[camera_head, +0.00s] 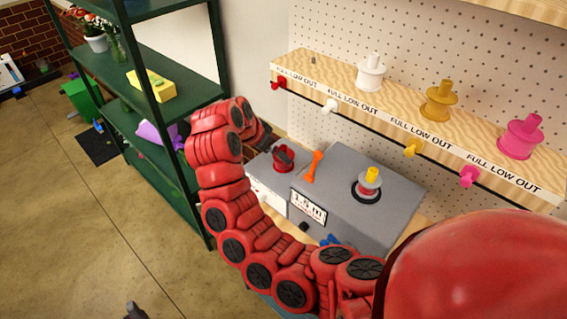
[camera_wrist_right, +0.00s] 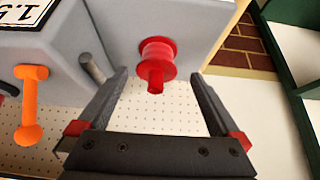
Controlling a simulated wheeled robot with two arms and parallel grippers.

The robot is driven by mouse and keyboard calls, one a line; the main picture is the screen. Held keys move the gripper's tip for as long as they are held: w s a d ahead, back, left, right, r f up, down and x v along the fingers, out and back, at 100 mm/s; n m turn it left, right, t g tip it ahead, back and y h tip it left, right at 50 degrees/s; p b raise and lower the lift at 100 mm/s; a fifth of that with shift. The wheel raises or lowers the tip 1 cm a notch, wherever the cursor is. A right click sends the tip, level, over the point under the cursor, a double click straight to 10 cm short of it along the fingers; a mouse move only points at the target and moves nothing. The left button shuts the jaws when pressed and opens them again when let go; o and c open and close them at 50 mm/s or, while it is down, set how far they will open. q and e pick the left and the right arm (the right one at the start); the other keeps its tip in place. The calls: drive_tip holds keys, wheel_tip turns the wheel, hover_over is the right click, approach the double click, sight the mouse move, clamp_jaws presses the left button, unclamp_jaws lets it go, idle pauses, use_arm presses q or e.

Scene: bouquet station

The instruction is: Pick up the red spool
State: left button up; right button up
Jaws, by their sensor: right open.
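The red spool (camera_head: 284,157) stands on the grey block at the left end of the workbench unit.
An orange handle (camera_head: 314,166) stands close right of the spool. A wooden shelf (camera_head: 400,112) holds white, gold and pink spools above. A green rack (camera_head: 165,112) stands at the left.

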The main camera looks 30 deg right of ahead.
drive_tip(key=shift+d+b+x, duration=0.25)
drive_tip(key=shift+b+x, duration=0.35)
drive_tip(key=shift+x, duration=1.95)
drive_tip(key=shift+s+r, duration=0.15)
drive_tip(key=c, duration=1.3)
drive_tip(key=shift+o, duration=0.2)
drive_tip(key=shift+r, duration=0.15)
